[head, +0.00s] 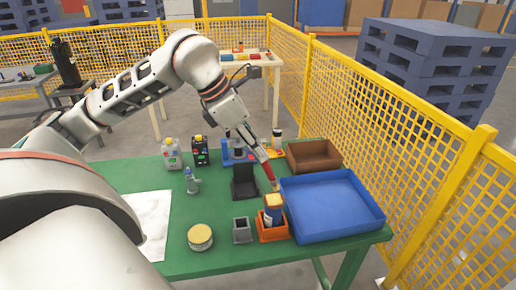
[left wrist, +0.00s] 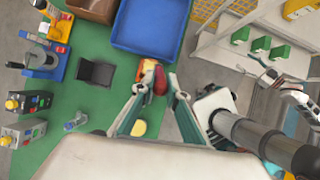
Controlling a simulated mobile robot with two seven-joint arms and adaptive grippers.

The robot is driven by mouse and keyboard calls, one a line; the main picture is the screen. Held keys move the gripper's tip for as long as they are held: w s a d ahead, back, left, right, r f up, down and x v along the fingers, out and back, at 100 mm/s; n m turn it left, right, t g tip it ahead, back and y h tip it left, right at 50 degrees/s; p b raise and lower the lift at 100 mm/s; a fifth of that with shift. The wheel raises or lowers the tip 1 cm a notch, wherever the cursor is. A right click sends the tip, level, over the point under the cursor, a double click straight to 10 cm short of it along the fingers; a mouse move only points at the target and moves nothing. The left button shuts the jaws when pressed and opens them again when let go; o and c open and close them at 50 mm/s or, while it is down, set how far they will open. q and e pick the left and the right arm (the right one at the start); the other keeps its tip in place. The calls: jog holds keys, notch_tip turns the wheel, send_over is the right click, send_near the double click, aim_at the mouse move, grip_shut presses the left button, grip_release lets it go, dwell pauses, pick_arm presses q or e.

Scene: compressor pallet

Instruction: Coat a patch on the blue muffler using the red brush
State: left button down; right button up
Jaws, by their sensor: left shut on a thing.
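My left gripper (head: 262,160) reaches over the green table and is shut on the red brush (head: 269,174). In the left wrist view the brush (left wrist: 160,80) shows as a red shape between the fingertips (left wrist: 155,88). A blue piece with grey parts (head: 232,156), perhaps the muffler, stands behind, partly hidden by the gripper. A pale arm end (left wrist: 288,93), likely my right gripper, shows small at the right in the left wrist view.
An empty blue bin (head: 333,205) and a brown box (head: 314,155) stand to the right. A yellow mesh fence (head: 390,130) lies beyond.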

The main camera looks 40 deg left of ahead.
pick_arm(q)
jog(key=shift+r, duration=1.45)
jog(key=shift+d, duration=0.15)
